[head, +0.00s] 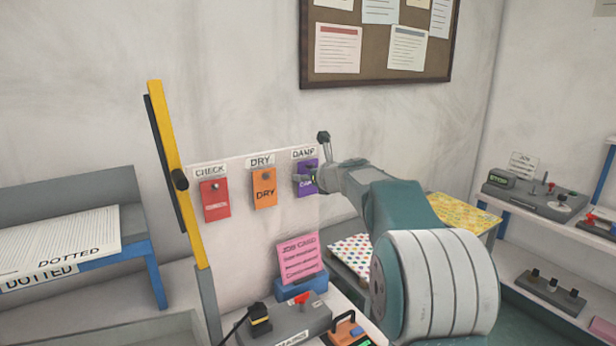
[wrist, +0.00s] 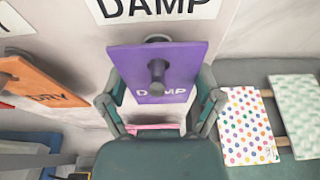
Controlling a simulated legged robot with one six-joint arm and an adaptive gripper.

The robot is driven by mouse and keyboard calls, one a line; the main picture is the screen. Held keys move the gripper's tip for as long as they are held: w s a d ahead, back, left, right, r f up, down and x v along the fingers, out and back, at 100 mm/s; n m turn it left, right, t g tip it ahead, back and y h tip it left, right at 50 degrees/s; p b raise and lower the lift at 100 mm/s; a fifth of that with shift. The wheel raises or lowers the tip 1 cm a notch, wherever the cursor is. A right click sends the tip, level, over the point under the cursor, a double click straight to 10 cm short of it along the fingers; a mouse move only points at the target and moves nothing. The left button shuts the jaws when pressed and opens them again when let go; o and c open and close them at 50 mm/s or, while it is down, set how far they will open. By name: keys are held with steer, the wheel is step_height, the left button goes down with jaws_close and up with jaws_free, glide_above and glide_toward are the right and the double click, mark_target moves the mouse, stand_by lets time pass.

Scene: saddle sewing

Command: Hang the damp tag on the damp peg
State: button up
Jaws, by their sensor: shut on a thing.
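The purple damp tag (head: 307,178) is at the white peg board, under the DAMP label (head: 303,153). In the wrist view the damp tag (wrist: 158,75) lies between the two fingers of my gripper (wrist: 160,100), which is shut on its side edges. The dark damp peg (wrist: 157,72) shows in front of the tag's upper middle, with a round end toward the camera. The tag appears to be around the peg. In the head view my gripper (head: 313,180) partly covers the tag.
A red tag (head: 214,199) hangs under CHECK and an orange DRY tag (head: 264,188) under DRY, left of the damp tag. A pink job card (head: 300,258) and a grey control box (head: 290,322) are below. Dotted cloth (wrist: 248,125) lies right.

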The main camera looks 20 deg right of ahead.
steer(key=o, duration=0.7)
steer(key=shift+s, duration=0.1)
steer(key=v, duration=1.1)
steer(key=shift+s+r, duration=0.1)
steer(key=shift+s, duration=0.25)
steer(key=s+a+f+n+g+y, duration=0.1)
steer(key=s+a+f+n+g, duration=0.2)
steer(key=s+a+n, duration=0.45)
steer(key=s+a+f+n+g, duration=0.2)
steer(key=s+a+n, duration=0.5)
steer(key=s+n, duration=0.15)
steer(key=s+f+n+g+h, duration=0.1)
steer(key=s+f+n, duration=0.2)
steer(key=s+n, duration=0.3)
steer(key=s+f+n+g+h, duration=0.1)
steer(key=s+f+n, duration=0.3)
steer(key=s+n, duration=0.2)
steer(key=s+a+f+n+g+h, duration=0.1)
steer(key=s+f+n, duration=0.2)
steer(key=s+n, duration=0.2)
steer(key=shift+s+f+n+g+h, duration=0.4)
steer(key=shift+s, duration=0.25)
steer(key=shift+a, duration=0.1)
